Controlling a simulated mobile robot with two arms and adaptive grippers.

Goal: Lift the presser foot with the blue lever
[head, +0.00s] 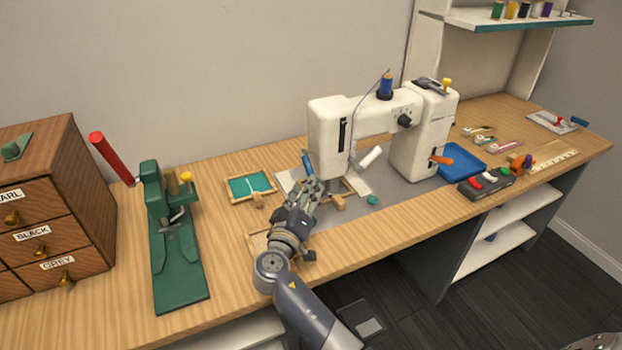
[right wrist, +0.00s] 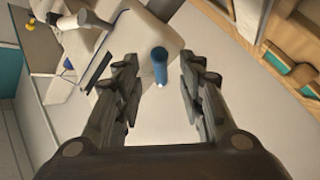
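The white sewing machine (head: 329,138) stands on the table and also fills the upper part of the right wrist view (right wrist: 140,35). The blue lever (head: 307,163) sticks out at the left side of its head. In the right wrist view the blue lever (right wrist: 159,66) is between and just beyond my fingertips, with no visible contact. My right gripper (head: 311,186) is in front of the lever; the right wrist view shows its fingers (right wrist: 160,80) open and apart. The presser foot is hidden behind my gripper and the machine head.
A green press with a red handle (head: 178,250) stands left of my right arm. A small teal-filled tray (head: 235,198) lies near the gripper. A blue tray (head: 462,164) and a dark box with coloured buttons (head: 486,185) are right of the machine. Wooden drawers (head: 50,158) stand far left.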

